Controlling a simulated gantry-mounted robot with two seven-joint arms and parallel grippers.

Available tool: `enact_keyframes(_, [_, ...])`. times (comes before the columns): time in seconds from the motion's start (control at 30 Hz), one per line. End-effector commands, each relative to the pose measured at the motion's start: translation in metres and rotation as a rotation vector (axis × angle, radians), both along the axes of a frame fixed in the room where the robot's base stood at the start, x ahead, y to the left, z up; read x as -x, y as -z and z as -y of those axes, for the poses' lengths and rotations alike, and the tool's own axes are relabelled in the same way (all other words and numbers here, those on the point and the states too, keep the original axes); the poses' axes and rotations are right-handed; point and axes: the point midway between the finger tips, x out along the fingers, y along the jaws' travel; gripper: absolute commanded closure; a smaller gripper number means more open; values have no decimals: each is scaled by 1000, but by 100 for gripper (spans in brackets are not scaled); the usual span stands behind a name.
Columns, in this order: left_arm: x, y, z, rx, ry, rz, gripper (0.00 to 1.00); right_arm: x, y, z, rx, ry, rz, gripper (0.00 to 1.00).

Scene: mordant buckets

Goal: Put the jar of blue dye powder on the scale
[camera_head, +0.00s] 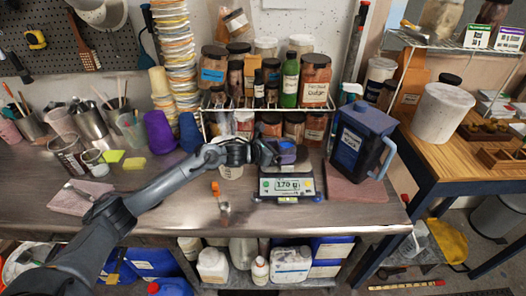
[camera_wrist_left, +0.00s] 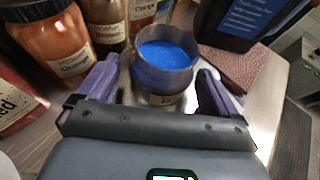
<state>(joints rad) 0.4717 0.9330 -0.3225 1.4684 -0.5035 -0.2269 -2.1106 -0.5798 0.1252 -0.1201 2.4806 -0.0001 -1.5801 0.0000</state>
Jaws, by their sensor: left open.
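The jar of blue dye powder (camera_head: 287,149) is an open-topped clear jar with bright blue powder. It stands upright over the plate of the digital scale (camera_head: 306,186), whose display reads about 170 g. The jar also shows in the left wrist view (camera_wrist_left: 165,72), with a label partly visible low on its side. My left gripper (camera_head: 277,152) is open, and its purple-grey fingers (camera_wrist_left: 155,92) are on either side of the jar. Whether they touch it is unclear. The gripper hides part of the jar in the head view. My right gripper is not in view.
A dark blue pitcher (camera_head: 361,142) stands close to the right of the scale on a reddish mat (camera_head: 352,190). A rack of labelled jars (camera_head: 270,127) is just behind. A small spoon with orange handle (camera_head: 218,194) lies left of the scale. The left counter front is fairly clear.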

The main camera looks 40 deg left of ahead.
Motion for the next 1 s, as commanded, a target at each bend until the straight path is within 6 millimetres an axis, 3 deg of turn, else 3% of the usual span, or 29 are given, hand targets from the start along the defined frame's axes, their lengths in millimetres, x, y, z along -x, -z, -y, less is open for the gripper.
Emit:
enact_keyframes(0.2, [38,-15,-8,-7,2,-3,6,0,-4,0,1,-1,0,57])
enact_keyframes(0.4, [64,-25,-12,-4,2,-3,6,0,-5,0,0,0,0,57])
enact_keyframes(0.7, [82,-34,-16,-3,-1,0,6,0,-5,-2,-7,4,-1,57])
enact_keyframes(1.0, [85,-37,-16,1,1,1,6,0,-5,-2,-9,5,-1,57])
